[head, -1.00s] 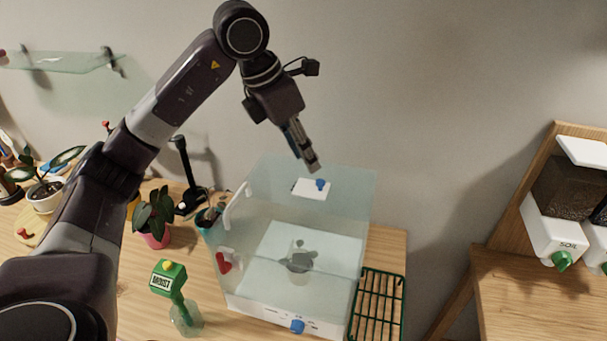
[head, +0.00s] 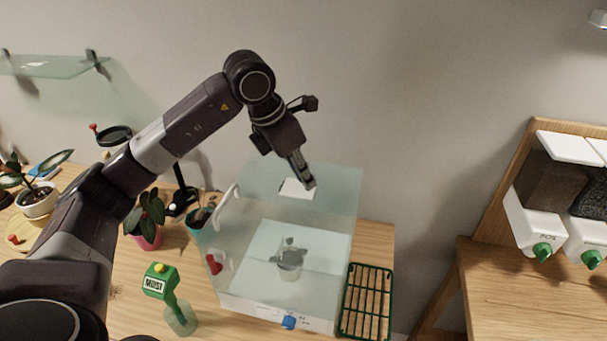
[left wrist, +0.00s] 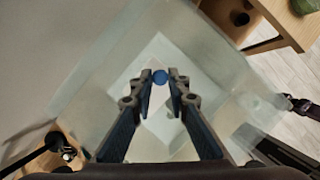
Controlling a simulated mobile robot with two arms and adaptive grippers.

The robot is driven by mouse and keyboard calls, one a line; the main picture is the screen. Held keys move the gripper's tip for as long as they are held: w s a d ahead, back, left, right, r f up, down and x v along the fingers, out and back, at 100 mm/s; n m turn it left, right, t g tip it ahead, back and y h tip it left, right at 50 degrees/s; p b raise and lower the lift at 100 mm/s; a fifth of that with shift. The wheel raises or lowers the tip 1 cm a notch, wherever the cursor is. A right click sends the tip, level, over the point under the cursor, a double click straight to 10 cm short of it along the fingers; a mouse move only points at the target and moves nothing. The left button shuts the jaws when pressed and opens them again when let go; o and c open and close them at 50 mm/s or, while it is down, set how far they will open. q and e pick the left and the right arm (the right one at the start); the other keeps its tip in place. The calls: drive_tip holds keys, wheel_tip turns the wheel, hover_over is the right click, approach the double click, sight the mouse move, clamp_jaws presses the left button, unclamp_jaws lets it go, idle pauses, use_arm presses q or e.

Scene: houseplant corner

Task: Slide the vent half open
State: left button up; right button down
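The clear box (head: 335,235) stands on the wooden table with a white base. Its vent (head: 296,188) is a small white plate on the top, and it shows in the left wrist view as a pale square. My left gripper (head: 309,183) points down at the right part of the vent and hides the vent's blue knob in the head view. In the left wrist view the blue knob (left wrist: 160,76) lies between the two fingertips of my left gripper (left wrist: 160,78). The fingers are apart, with narrow gaps seeming to show beside the knob. My right gripper is not in view.
A potted seedling (head: 289,262) is inside the box. A green rack (head: 367,300) lies right of it. Dispensers (head: 533,225) are at the right.

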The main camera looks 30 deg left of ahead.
use_arm(q)
clamp_jaws()
drive_tip(key=shift+w+d+r+b, duration=0.1)
drive_tip(key=shift+w+d+b, duration=0.05)
drive_tip(key=shift+d, duration=0.35)
drive_tip(key=shift+w+d+b, duration=0.1)
drive_tip(key=shift+d+b, duration=0.05)
drive_tip(key=shift+d, duration=0.35)
drive_tip(key=shift+o, duration=1.3)
unclamp_jaws()
drive_tip(key=o, duration=0.4)
drive_tip(key=shift+a, duration=0.25)
drive_tip(key=shift+c, duration=0.2)
drive_tip(key=shift+s+r, duration=0.15)
drive_tip(key=shift+r, duration=0.2)
drive_tip(key=v, duration=1.1)
drive_tip(key=shift+a, duration=0.15)
